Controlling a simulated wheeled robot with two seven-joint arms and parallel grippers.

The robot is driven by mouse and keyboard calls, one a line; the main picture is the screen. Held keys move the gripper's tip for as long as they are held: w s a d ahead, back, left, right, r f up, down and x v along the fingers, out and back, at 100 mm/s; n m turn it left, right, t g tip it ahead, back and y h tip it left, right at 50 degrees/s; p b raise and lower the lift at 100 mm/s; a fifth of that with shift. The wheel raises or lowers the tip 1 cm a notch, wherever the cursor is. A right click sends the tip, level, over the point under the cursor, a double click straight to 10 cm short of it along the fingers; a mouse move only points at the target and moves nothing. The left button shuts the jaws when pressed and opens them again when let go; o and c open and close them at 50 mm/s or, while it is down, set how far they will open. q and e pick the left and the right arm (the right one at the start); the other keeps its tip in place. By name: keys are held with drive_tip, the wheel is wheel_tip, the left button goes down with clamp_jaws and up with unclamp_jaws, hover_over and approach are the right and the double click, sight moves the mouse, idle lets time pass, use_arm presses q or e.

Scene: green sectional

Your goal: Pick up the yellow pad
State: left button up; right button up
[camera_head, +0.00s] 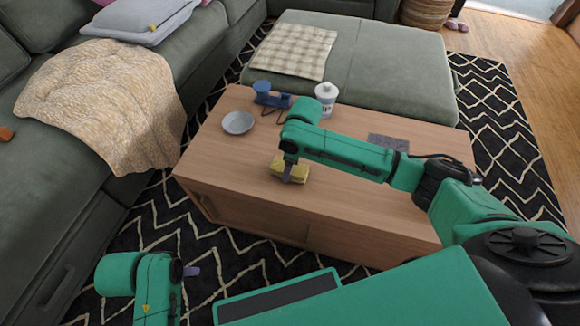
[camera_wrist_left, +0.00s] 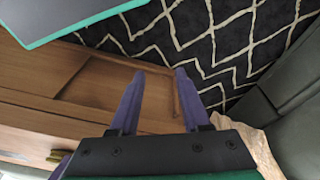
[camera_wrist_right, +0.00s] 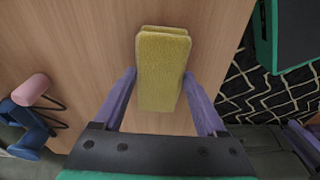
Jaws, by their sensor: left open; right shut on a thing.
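The yellow pad (camera_head: 303,173) is a small spongy block on the wooden coffee table (camera_head: 350,205), near its front edge. In the right wrist view the pad (camera_wrist_right: 160,85) lies lengthwise between the two purple fingers. My right gripper (camera_head: 288,179) reaches down over the pad from above and is shut on it. The arm and fingers hide part of the pad in the head view. Whether the pad touches the tabletop is hard to tell. My left gripper (camera_head: 191,271) is low in front of the table, and in the left wrist view it is open and empty (camera_wrist_left: 160,72).
A grey bowl (camera_head: 238,123), a blue object (camera_head: 263,94), a white bottle (camera_head: 326,98) and a dark flat item (camera_head: 388,141) are on the table behind the pad. A green sofa (camera_head: 50,220) stands left, a green ottoman (camera_head: 385,65) behind. The table's front strip is clear.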

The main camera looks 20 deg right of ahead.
use_arm(q)
drive_tip(key=s+a+f+p, duration=0.1)
drive_tip(key=f+p, duration=0.2)
drive_tip(key=f, duration=0.4)
drive_tip(key=s+a+f+p, duration=0.2)
drive_tip(key=f+p, duration=0.1)
drive_tip(key=f, duration=0.5)
drive_tip(key=shift+y, duration=0.4)
use_arm(e)
wheel_tip(320, 180, up, 20)
drive_tip(key=shift+f, duration=0.2)
